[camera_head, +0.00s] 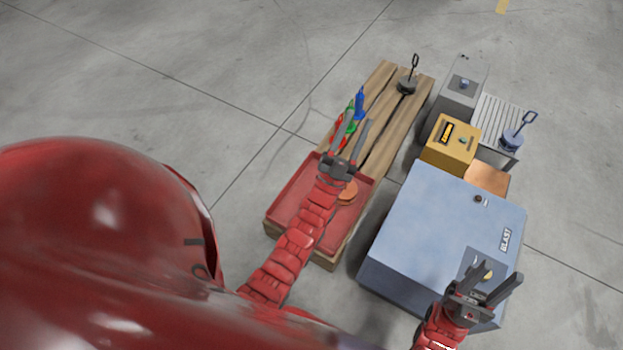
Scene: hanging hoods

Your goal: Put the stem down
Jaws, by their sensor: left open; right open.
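No part is plainly marked as the stem. Two dark round pieces with upright looped rods could be stems: one stands on the far end of the wooden bench (408,84), the other rod piece (512,139) on a slatted surface at the right. My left gripper (354,125) is open over the bench, with its fingers beside slim blue (360,103), green (350,110) and red (341,118) items. I see nothing held between its fingers. My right gripper (501,271) is open and empty above the near right corner of the blue-grey cabinet (440,215).
A yellow box (450,142), a grey machine (460,95) and a slatted table (498,112) stand at the right. The floor at left is clear.

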